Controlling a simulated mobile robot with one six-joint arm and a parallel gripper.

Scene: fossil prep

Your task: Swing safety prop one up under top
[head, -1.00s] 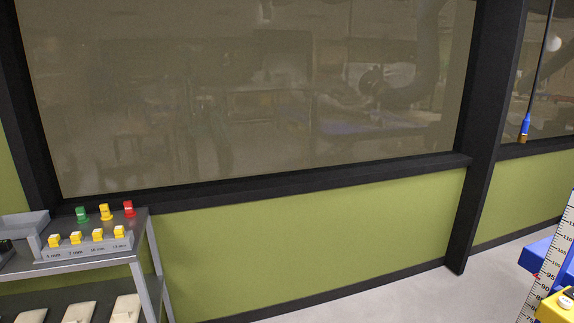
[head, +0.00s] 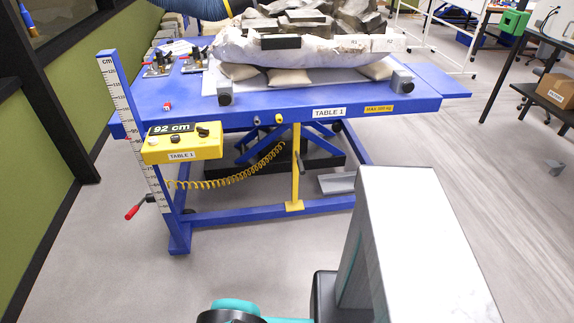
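A blue lift table (head: 190,95) labelled TABLE 1 stands ahead. A yellow bar (head: 296,160), likely the safety prop, stands upright below the front edge of its top. The bar's yellow foot (head: 294,206) is on the lower blue rail (head: 250,214). A dark handle sticks out of the bar at mid-height. I cannot tell whether its upper end touches the top. My gripper is not in view; only parts of my own body show at the bottom.
A yellow control box (head: 183,144) reading 92 cm hangs at the table's left front, with a coiled yellow cable (head: 235,176). A scale (head: 128,120) stands beside it. A large wrapped block (head: 295,48) lies on top. Grey floor (head: 460,160) is free at right.

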